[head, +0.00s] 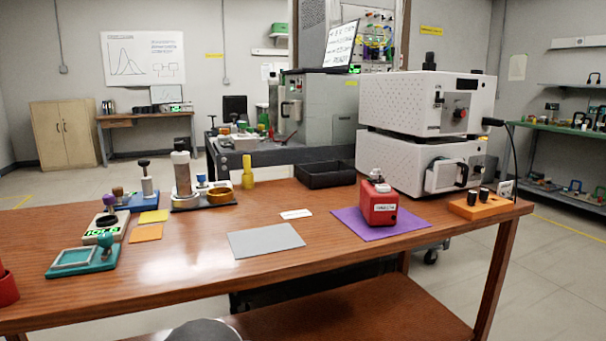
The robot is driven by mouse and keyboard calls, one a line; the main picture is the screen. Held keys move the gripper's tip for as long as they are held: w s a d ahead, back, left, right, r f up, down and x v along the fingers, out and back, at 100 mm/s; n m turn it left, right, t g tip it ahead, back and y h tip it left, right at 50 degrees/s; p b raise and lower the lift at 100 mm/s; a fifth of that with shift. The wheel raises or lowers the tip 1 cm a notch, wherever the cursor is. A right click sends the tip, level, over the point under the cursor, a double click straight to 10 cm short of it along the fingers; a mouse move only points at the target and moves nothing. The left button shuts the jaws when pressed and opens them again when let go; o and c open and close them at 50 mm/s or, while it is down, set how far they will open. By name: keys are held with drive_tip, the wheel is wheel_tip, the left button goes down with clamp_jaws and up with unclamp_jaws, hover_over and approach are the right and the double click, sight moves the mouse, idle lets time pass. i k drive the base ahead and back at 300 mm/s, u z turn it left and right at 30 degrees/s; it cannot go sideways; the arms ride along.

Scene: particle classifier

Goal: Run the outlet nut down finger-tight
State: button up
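I see no part clearly recognisable as the outlet nut; it is too small or hidden at this distance. Two white boxy instruments are stacked at the right rear of the wooden bench. The upper instrument (420,100) has a dark round fitting (461,113) on its front and a black cable plugged in at its right side. The lower instrument (400,160) has a white and black handle-like part (446,175) on its front. I cannot tell whether either fitting is the outlet. My gripper is not in view.
The wooden bench (190,270) holds a red device (378,203) on a purple mat (350,224), a grey mat (266,240), an orange block with black knobs (478,206), a black tray (325,177) and several small fixtures at left. The bench's front middle is clear.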

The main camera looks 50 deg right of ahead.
sight(376, 174)
drive_tip(key=u, duration=1.55)
drive_tip(key=k, duration=2.2)
drive_tip(key=z, duration=2.45)
drive_tip(key=i, duration=0.5)
drive_tip(key=u, duration=0.05)
